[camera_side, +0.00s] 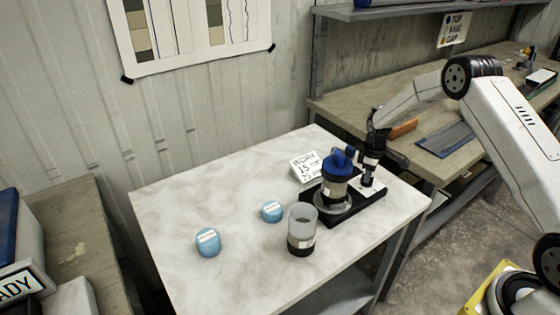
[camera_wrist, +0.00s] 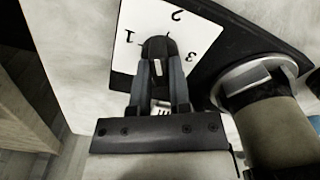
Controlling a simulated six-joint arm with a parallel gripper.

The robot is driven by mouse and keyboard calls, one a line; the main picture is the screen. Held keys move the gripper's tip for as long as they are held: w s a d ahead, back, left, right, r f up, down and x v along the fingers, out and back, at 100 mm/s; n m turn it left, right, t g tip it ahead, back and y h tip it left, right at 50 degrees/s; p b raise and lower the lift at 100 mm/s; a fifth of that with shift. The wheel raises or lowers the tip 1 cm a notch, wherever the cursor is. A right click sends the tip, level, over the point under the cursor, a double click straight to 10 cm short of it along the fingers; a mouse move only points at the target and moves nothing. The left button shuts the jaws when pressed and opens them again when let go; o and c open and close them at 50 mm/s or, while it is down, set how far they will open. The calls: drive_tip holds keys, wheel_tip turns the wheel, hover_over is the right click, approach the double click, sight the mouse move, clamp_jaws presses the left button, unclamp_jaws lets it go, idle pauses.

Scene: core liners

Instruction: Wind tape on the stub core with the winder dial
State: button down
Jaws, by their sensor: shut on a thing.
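The winder is a black base (camera_side: 345,217) on the pale table. A brown-grey core (camera_side: 334,190) with a dark band and a blue top (camera_side: 337,162) stands upright on its round grey plate. It also shows in the wrist view (camera_wrist: 276,132), cut off by the edge. The black dial knob (camera_wrist: 157,48) sits on a white plate (camera_wrist: 128,60) marked 1, 2 and 3. My gripper (camera_wrist: 161,82) is shut on the knob, one finger each side. In the side view my gripper (camera_side: 368,180) points down at the base's right end. The exact dial setting is unclear.
A clear cup-like liner (camera_side: 302,222) with a dark bottom stands in front of the winder. Two blue caps (camera_side: 207,242) (camera_side: 271,211) lie to its left.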

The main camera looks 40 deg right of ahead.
drive_tip(key=shift+m, duration=0.3)
drive_tip(key=m, duration=0.7)
drive_tip(key=shift+m, duration=0.4)
drive_tip(key=m, duration=0.8)
drive_tip(key=shift+m, duration=0.3)
drive_tip(key=c, duration=0.6)
unclamp_jaws()
drive_tip(key=shift+o, duration=0.2)
drive_tip(key=shift+r, duration=0.1)
